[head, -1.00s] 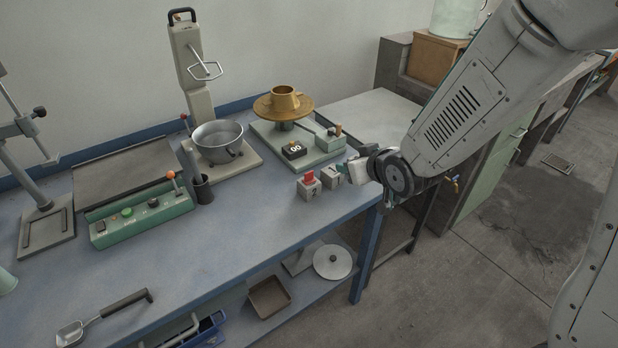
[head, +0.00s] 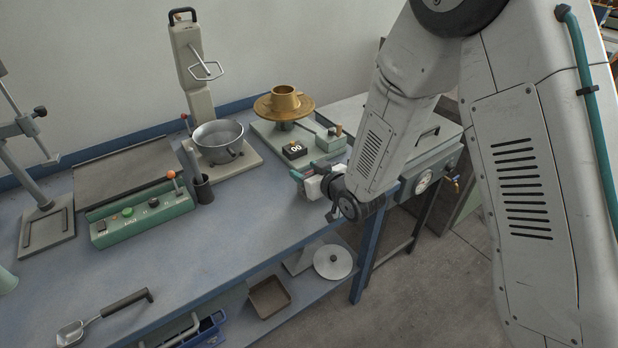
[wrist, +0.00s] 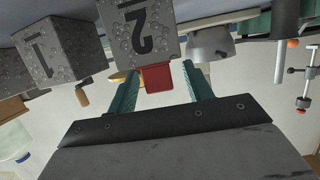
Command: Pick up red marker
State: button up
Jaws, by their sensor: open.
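The red marker (wrist: 157,78) is a small red piece on the grey stone-like block numbered 2 (wrist: 148,35) in the wrist view, where the scene appears upside down. My gripper (wrist: 160,72) is open. Its two teal fingers lie on either side of the red marker in that view, with gaps showing; I see no contact. In the head view my gripper (head: 300,180) is at the bench's right front part and hides the marker and the numbered blocks.
A block numbered 1 (wrist: 55,52) stands close beside block 2. In the head view a black counter box (head: 294,149) and a brass cup on a disc (head: 285,101) stand behind my gripper. A metal bowl (head: 218,141) is to the left.

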jog(key=shift+w+a+f, duration=0.1)
jog(key=shift+w+a, duration=0.1)
jog(key=shift+w, duration=0.1)
jog(key=c, duration=1.1)
jog(key=shift+o, duration=0.2)
